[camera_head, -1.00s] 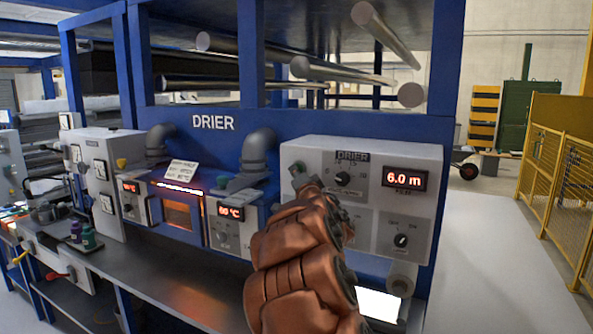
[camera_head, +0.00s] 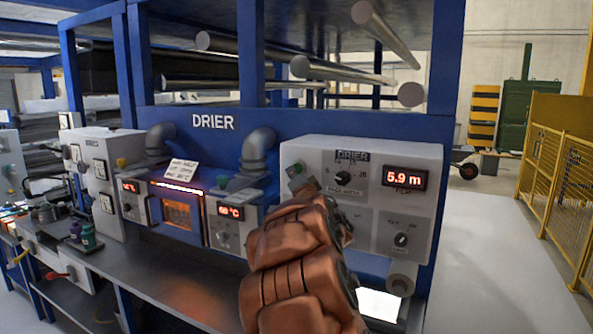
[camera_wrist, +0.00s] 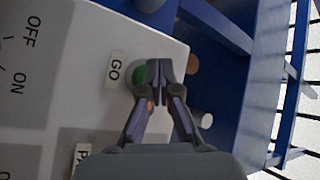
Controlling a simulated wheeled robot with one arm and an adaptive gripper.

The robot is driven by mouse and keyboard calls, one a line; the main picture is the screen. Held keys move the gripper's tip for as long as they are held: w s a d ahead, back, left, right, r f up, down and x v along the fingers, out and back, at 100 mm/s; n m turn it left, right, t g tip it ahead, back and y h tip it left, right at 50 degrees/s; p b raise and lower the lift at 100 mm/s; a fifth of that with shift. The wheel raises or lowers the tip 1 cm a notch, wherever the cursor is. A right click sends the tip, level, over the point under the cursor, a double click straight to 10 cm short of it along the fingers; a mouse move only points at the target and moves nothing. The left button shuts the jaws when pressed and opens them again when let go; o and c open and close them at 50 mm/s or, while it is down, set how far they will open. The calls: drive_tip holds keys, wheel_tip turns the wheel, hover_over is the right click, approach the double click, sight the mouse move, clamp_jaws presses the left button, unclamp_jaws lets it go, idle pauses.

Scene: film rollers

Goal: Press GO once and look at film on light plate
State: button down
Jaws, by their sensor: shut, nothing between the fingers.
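The grey DRIER control box (camera_head: 409,160) has a knob (camera_head: 343,179) and a red display (camera_head: 405,178) reading 5.9 m. In the wrist view, the green GO button (camera_wrist: 139,75) sits beside its GO label (camera_wrist: 115,70). My gripper (camera_wrist: 158,68) is shut and empty, its tips over or right beside the green button; I cannot tell whether they touch it.
Left of the box, a lit oven window (camera_head: 177,213) sits between two small panels. A grey bench (camera_head: 170,275) runs below. Metal rollers (camera_head: 345,72) lie on the rack above. A yellow fence (camera_head: 562,180) stands at right, with clear floor (camera_head: 490,250) before it.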

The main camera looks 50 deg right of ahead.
drive_tip(key=shift+s+a+b, duration=0.2)
drive_tip(key=shift+s+a, duration=0.05)
drive_tip(key=shift+a, duration=0.55)
drive_tip(key=shift+s+a+b, duration=0.15)
drive_tip(key=shift+s+a, duration=0.05)
drive_tip(key=shift+a, duration=0.55)
drive_tip(key=shift+s+a+b, duration=0.2)
drive_tip(key=shift+s+a, duration=0.05)
drive_tip(key=shift+a, duration=0.55)
